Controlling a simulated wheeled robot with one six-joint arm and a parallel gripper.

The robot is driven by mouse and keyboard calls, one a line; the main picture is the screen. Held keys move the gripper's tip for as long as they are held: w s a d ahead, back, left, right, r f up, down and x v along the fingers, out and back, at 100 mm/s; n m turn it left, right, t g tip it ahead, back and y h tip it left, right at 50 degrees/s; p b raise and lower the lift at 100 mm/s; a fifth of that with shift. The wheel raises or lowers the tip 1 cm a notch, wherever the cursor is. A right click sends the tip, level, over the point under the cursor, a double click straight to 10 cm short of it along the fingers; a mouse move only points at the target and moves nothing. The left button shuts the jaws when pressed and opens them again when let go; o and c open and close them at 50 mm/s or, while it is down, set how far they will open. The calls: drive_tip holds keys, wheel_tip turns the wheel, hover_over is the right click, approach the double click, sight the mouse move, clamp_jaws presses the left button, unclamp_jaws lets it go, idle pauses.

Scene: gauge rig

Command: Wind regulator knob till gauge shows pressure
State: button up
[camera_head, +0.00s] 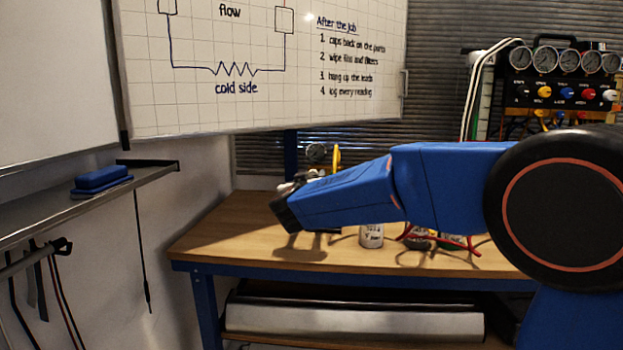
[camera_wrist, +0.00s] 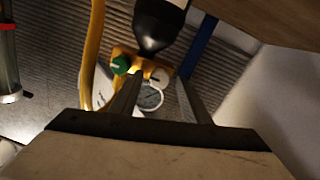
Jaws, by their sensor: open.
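In the wrist view a green knob (camera_wrist: 120,65) sits on the yellow regulator body (camera_wrist: 127,54), beside a black tapered shape (camera_wrist: 155,28). A round white-faced gauge (camera_wrist: 151,97) shows between my fingers; its needle is too small to read. My gripper (camera_wrist: 160,82) is open, with its fingers spread and nothing seen held. The left finger partly overlaps the regulator and passes close to the knob; I cannot tell whether they touch. In the head view a small gauge (camera_head: 317,152) shows above my arm, and the arm hides most of what is behind it.
A wooden bench (camera_head: 215,235) carries a white can (camera_head: 371,236) and red hoses (camera_head: 455,243). A yellow hose (camera_wrist: 95,60) runs close to the left of the regulator. A manifold with several gauges (camera_head: 565,90) stands back right. A whiteboard (camera_head: 260,95) hangs behind.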

drive_tip(key=c, duration=1)
drive_tip(key=shift+c, duration=0.2)
